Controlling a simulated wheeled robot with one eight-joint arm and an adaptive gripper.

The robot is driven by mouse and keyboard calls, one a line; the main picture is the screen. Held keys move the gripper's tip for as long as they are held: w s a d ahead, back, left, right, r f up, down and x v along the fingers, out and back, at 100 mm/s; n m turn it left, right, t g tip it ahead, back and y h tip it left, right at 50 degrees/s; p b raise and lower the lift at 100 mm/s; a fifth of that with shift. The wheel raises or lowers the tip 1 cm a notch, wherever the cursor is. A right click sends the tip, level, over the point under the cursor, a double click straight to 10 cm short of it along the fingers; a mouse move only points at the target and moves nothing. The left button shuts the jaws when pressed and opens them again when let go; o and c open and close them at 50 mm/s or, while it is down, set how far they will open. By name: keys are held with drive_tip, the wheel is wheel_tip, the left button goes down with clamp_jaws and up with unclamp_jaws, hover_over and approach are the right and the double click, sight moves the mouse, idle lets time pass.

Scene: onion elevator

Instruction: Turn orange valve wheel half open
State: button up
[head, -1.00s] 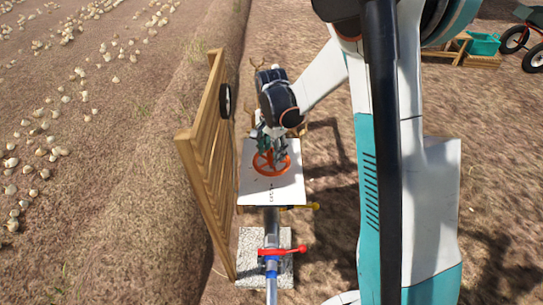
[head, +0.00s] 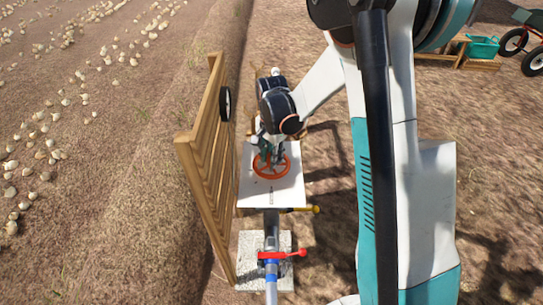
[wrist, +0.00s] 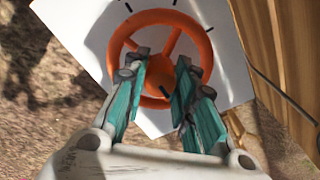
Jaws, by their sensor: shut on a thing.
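The orange valve wheel (head: 270,178) lies in front of a white panel (head: 297,188) in the middle of the head view. It also shows in the wrist view (wrist: 202,45), with dark marks around it on the panel. My gripper (wrist: 163,64) has its teal fingers reaching into the lower part of the wheel, one on each side of a spoke. It is shut on the wheel. In the head view my gripper (head: 268,153) covers the wheel's far side. The exact contact is partly hidden by the fingers.
A wooden slatted fence (head: 207,165) stands close to the left of the panel. A pipe with a red lever (head: 283,254) and a yellow handle (head: 314,209) is in front. A teal crate (head: 482,47) and a wheelbarrow (head: 530,45) stand at the far right.

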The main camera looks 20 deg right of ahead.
drive_tip(key=n, duration=0.4)
drive_tip(key=shift+b, duration=0.35)
drive_tip(key=n, duration=0.4)
drive_tip(key=n+b, duration=0.1)
drive_tip(key=n, duration=0.4)
drive_tip(key=shift+n, duration=2.3)
drive_tip(key=o, duration=1.1)
